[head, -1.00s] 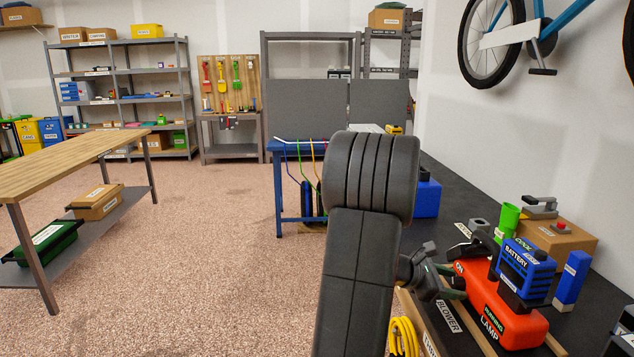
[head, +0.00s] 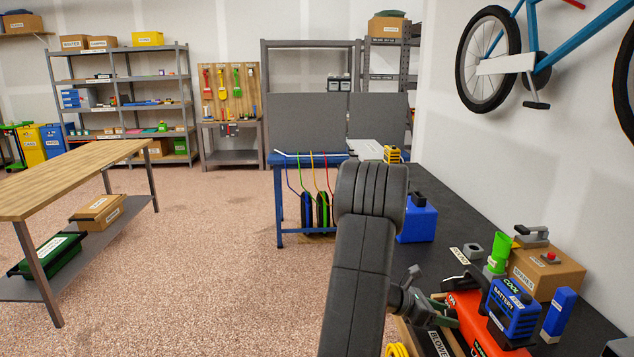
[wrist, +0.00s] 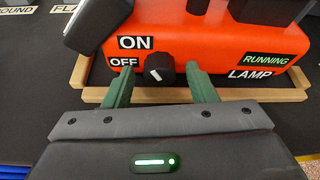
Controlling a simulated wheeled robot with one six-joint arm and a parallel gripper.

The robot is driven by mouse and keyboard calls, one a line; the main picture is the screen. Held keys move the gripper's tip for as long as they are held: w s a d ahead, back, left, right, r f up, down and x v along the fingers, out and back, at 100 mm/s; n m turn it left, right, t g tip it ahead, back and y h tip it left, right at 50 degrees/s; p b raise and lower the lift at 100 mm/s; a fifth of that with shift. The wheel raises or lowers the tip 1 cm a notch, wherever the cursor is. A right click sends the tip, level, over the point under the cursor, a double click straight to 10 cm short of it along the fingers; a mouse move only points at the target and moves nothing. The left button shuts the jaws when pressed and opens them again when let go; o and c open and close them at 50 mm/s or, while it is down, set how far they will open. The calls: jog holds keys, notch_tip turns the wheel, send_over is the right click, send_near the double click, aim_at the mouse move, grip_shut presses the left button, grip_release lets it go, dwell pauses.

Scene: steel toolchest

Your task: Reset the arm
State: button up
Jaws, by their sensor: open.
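My gripper (wrist: 158,78) is open, its two green fingers apart. In the wrist view, a black knob (wrist: 166,76) with a slanted white mark shows between the fingertips, on the front of an orange-red machine (wrist: 210,45). Labels ON and OFF are left of the knob, and RUNNING and LAMP are on the right. Whether the fingers touch the knob cannot be told. In the head view, my gripper (head: 432,306) is beside the orange-red machine (head: 471,322), low on the right. My arm hides part of the bench there.
A blue battery (head: 514,308) sits on the machine. A cardboard box (head: 548,270), green cup (head: 498,252) and blue container (head: 417,222) stand on the dark bench (head: 450,222). A blue bicycle (head: 535,60) hangs on the right wall. Open floor (head: 210,270) lies to the left.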

jog(key=shift+r+n+p, duration=0.2)
jog(key=shift+n+p, duration=0.3)
jog(key=shift+p, duration=0.75)
jog(key=shift+w+a+g, duration=0.15)
jog(key=shift+a+g, duration=0.15)
jog(key=shift+a, duration=0.05)
jog(key=shift+b+v, duration=0.3)
jog(key=shift+v, duration=2.3)
jog(key=shift+a, duration=0.15)
